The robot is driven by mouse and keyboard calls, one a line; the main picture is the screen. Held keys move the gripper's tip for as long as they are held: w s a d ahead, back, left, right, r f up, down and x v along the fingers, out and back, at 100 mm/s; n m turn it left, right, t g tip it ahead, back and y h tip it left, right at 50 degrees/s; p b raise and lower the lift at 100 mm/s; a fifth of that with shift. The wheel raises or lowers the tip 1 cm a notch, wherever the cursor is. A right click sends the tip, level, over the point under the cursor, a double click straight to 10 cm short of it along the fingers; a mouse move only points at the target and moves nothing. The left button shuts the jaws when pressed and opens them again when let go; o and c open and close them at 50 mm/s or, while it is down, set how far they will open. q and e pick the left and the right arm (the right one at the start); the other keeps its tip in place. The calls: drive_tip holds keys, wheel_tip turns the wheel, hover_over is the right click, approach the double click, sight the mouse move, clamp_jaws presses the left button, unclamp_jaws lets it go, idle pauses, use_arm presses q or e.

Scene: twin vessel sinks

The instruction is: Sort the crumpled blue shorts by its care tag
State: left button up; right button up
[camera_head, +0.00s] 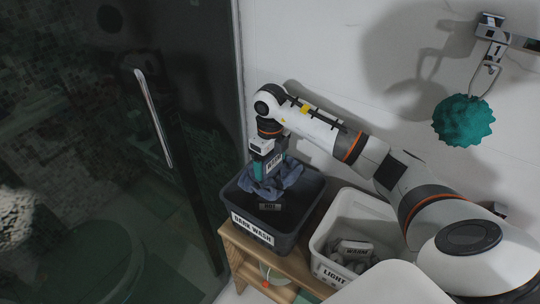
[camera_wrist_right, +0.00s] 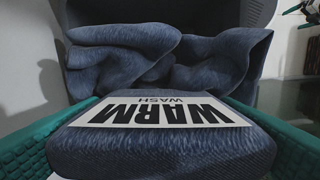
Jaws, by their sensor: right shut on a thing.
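The crumpled blue shorts (camera_head: 288,178) hang from my right gripper (camera_head: 264,174), in the mouth of the dark grey bin (camera_head: 297,224) labelled DARK WASH. In the right wrist view, the green fingers lie on either side of a padded fold of the blue shorts (camera_wrist_right: 165,152). A white care tag (camera_wrist_right: 160,112) on that fold reads WARM WASH, upside down. More crumpled folds lie beyond it against the bin wall. I cannot tell whether the shorts touch the bin's bottom. My left gripper is not in view.
A dark piece with a HOT tag (camera_head: 270,207) lies in the dark bin. A white bin (camera_head: 327,240) labelled LIGHT stands to its right, holding grey cloth with a WARM tag (camera_head: 354,247). Both stand on a wooden bench (camera_head: 244,246). A teal sponge (camera_head: 463,120) hangs on the wall. A glass door is left.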

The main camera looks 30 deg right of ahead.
sight(270, 172)
drive_tip(key=f+b, duration=0.1)
drive_tip(key=f, duration=0.1)
drive_tip(key=f+b, duration=0.1)
drive_tip(key=f, duration=0.1)
drive_tip(key=shift+w+d+f+b, duration=0.1)
drive_tip(key=shift+w+f+b, duration=0.1)
drive_tip(key=shift+f+b, duration=0.15)
drive_tip(key=shift+s+r, duration=0.1)
drive_tip(key=o, duration=1)
